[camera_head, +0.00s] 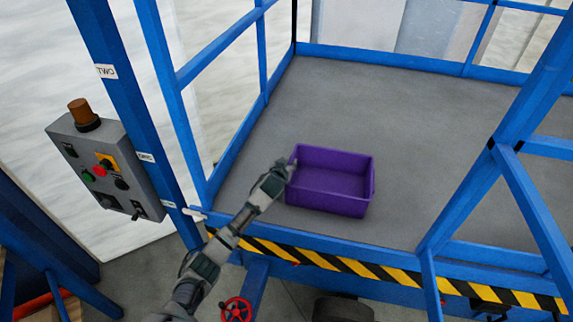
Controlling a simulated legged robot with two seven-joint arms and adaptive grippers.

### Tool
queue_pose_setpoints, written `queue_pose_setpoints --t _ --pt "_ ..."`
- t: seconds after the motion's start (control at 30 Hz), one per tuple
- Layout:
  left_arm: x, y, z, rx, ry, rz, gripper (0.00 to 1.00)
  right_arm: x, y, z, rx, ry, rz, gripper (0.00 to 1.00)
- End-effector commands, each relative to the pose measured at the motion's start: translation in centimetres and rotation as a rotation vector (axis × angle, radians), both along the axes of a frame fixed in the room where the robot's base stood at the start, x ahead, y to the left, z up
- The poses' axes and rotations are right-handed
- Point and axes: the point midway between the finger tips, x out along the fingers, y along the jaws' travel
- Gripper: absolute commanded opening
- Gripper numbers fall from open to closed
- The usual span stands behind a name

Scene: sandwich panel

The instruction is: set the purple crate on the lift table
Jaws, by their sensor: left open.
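The purple crate (326,203) sits upright and empty on the grey deck of the lift table (430,130), close to its front edge. My left gripper (288,168) is at the crate's left side, by the upper left rim. The gripper is open; whether it touches the rim I cannot tell. My left arm reaches in over the striped front edge. My right gripper is not in the picture.
Blue rails frame the deck at the left, back and right. A grey control box (105,165) with buttons and an orange lamp (84,113) hangs on the left post. A red handwheel (236,309) is below the yellow-black edge (350,264). The deck behind the crate is clear.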

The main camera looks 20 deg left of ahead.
Motion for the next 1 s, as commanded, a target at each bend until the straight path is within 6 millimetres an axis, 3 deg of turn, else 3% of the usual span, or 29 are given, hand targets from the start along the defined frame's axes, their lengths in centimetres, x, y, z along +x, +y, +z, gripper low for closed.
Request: queue_pose_setpoints --t 0.17,0.7,1.0 --pt "-1.2 -0.3 0.4 0.0 -0.001 -0.001 0.44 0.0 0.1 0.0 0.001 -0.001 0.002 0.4" --pt "-10.0 -1.0 4.1 -0.002 -0.001 -0.001 0.44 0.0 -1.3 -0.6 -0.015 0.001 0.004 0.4" --pt "-11.0 -1.1 4.6 -0.001 0.0 -0.001 0.44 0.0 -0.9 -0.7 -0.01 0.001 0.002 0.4"
